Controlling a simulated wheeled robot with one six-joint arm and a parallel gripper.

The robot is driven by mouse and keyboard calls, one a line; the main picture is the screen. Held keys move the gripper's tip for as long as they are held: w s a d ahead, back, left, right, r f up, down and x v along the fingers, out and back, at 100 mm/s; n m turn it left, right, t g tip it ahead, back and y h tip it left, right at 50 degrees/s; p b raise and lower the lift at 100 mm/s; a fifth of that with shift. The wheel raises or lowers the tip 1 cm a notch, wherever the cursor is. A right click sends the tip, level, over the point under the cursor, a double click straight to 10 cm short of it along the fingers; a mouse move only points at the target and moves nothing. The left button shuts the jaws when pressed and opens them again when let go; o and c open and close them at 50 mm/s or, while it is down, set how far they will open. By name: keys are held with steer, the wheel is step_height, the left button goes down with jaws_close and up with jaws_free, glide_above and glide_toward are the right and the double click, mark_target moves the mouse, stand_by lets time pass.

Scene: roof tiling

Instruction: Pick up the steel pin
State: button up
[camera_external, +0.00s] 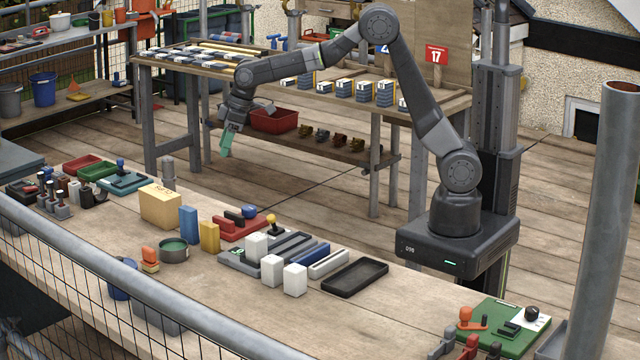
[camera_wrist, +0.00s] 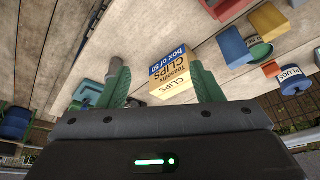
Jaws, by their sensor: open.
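A grey upright cylinder with a narrower top, which looks like the steel pin (camera_external: 168,173), stands at the workbench's far edge behind the yellow clips box (camera_external: 160,205). In the wrist view a grey rod-like shape (camera_wrist: 88,92), probably the same pin, shows left of the left finger, partly hidden by it. My gripper (camera_external: 226,148) hangs above and beyond the bench, up and to the right of the pin, apart from it. In the wrist view its green fingers (camera_wrist: 162,80) are spread with nothing held; the clips box (camera_wrist: 172,68) shows between and below them.
Blue (camera_external: 188,224) and yellow (camera_external: 209,236) blocks stand right of the box. A teal tray (camera_external: 125,184) lies left of the pin. A black tray (camera_external: 355,276) and white blocks lie further right. A metal rail (camera_external: 180,305) runs along the near side.

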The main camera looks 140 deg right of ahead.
mark_target(170, 158)
steer(key=w+d+r+m+g+h+p, duration=0.1)
steer(key=d+m+p, duration=0.15)
steer(key=d, duration=0.55)
steer(key=w+d+r+m+g+p, duration=0.1)
steer(key=d+m, duration=0.3)
steer(key=d, duration=0.4)
steer(key=p+x, duration=0.1)
steer(key=x, duration=0.7)
steer(key=shift+w+d, duration=0.15)
steer(key=shift+d, duration=0.05)
steer(key=shift+w+p+x, duration=0.2)
steer(key=shift+p+x, duration=0.95)
steer(key=shift+x, duration=1.5)
steer(key=shift+d, duration=0.1)
steer(key=shift+r, duration=0.1)
